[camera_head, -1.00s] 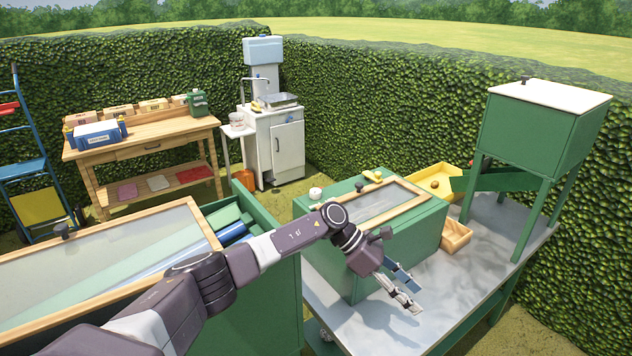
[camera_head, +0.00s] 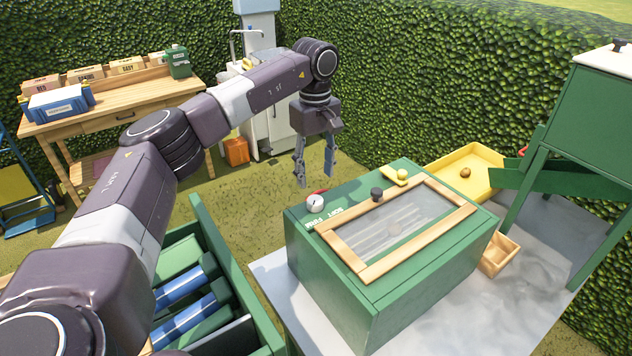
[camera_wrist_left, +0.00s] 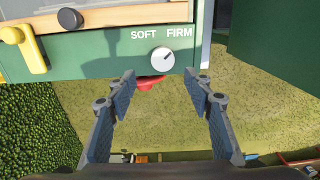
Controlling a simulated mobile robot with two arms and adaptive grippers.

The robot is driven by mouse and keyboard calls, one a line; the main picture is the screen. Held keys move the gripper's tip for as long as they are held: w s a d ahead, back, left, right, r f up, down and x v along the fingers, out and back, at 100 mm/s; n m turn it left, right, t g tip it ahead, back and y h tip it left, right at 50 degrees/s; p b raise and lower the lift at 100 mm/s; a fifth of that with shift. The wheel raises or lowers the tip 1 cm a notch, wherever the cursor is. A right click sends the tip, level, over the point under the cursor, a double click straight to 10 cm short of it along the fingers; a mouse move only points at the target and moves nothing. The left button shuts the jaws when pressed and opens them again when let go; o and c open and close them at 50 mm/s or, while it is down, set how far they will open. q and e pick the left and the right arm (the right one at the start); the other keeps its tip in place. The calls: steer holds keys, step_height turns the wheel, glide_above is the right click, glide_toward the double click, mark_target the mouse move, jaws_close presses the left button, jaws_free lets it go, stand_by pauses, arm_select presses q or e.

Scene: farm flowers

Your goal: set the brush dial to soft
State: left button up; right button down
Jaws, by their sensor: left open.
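The brush dial (camera_head: 315,203) is a small round white knob on the far left corner of the green box's top (camera_head: 350,305). It also shows in the left wrist view (camera_wrist_left: 162,60), below the words SOFT and FIRM. Its dark mark points to the upper right there, toward FIRM. My left gripper (camera_head: 314,178) hangs pointing down beyond the dial, at the box's far edge. Its fingers (camera_wrist_left: 166,82) are open and empty, apart from the dial. My right gripper is not in view.
A red part (camera_wrist_left: 148,83) sticks out at the box edge near the dial. A black knob (camera_head: 377,194) and a yellow handle (camera_head: 396,177) are also on the box. A yellow tray (camera_head: 486,160) and a wooden box (camera_head: 497,256) stand beside it. Grass lies beyond the table.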

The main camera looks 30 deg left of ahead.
mark_target(315, 199)
arm_select(q)
steer(key=shift+s+d+f+p, duration=0.3)
steer(key=shift+s+f, duration=0.2)
steer(key=shift+f, duration=0.25)
steer(key=f, duration=0.1)
steer(key=f+p, duration=0.1)
steer(key=shift+s+f, duration=0.2)
steer(key=shift+f, duration=0.1)
steer(key=shift+w+a+f, duration=0.1)
steer(key=shift+w+f, duration=0.05)
steer(key=shift+f, duration=0.45)
steer(key=shift+w+f, duration=0.1)
steer(key=shift+f, duration=0.85)
steer(key=c, duration=0.7)
steer(key=shift+c, duration=2.3)
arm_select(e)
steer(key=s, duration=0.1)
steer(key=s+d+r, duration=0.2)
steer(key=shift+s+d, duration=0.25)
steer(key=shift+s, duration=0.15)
